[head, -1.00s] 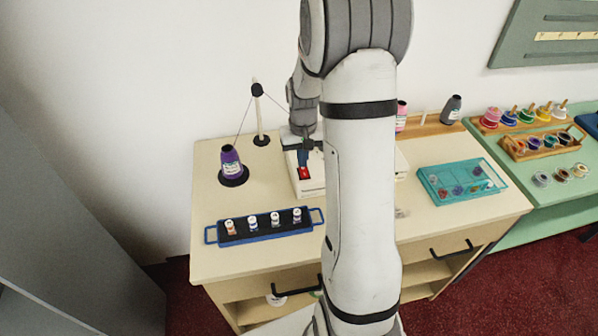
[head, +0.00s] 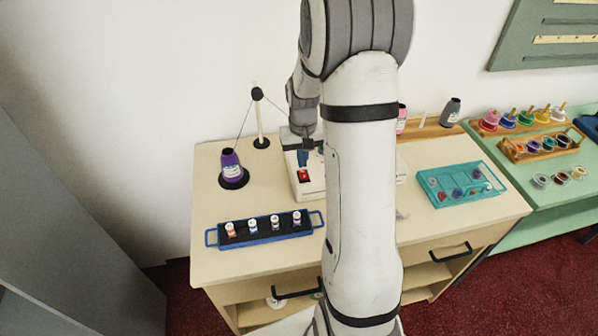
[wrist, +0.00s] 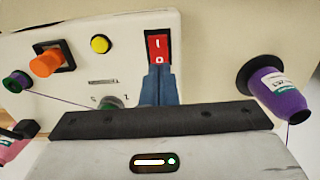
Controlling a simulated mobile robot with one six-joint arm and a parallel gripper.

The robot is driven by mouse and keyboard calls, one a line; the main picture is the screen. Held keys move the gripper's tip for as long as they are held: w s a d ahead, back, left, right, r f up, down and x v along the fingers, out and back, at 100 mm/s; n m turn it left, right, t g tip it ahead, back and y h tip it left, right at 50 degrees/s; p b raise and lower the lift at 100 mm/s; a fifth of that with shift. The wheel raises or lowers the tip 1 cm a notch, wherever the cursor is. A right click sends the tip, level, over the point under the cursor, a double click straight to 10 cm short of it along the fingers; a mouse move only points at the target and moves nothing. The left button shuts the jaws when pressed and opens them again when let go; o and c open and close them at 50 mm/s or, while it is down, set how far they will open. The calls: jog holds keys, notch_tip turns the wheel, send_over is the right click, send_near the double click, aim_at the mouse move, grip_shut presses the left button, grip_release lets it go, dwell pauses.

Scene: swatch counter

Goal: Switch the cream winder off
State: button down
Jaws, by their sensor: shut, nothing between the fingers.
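The cream winder (head: 312,188) stands on the counter, partly hidden behind my arm in the head view. Its red rocker switch (head: 303,176) shows just below my fingertips there. In the wrist view the switch (wrist: 157,48) sits in a black frame, with a bar mark and a round mark on it. My gripper (head: 303,162) is shut and empty. Its blue fingers (wrist: 161,72) end at the round-mark end of the switch and cover the frame beyond it. I cannot tell whether they touch it or which way the rocker is tilted.
The winder panel also has an orange knob (wrist: 46,63), a yellow button (wrist: 100,44) and a grey dial (wrist: 110,102). A purple thread cone (head: 232,167) and a thread stand (head: 260,120) are left. A blue-handled rack (head: 262,238) is in front; a teal tray (head: 455,204) is right.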

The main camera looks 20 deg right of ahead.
aim_at(303, 171)
notch_tip(303, 171, up, 5)
jog(key=p, duration=0.2)
jog(key=shift+p, duration=0.4)
jog(key=s+a+r+n+t+b, duration=0.1)
jog(key=s+a+r, duration=0.4)
jog(key=s, duration=0.5)
jog(key=s+a+r+n+t+b, duration=0.1)
jog(key=s+a+r+t, duration=0.1)
jog(key=s+a+r, duration=0.4)
jog(key=s+r, duration=0.1)
jog(key=s, duration=0.4)
jog(key=shift+s+a+r, duration=0.2)
jog(key=shift+s+a, duration=0.05)
jog(key=shift+a, duration=0.05)
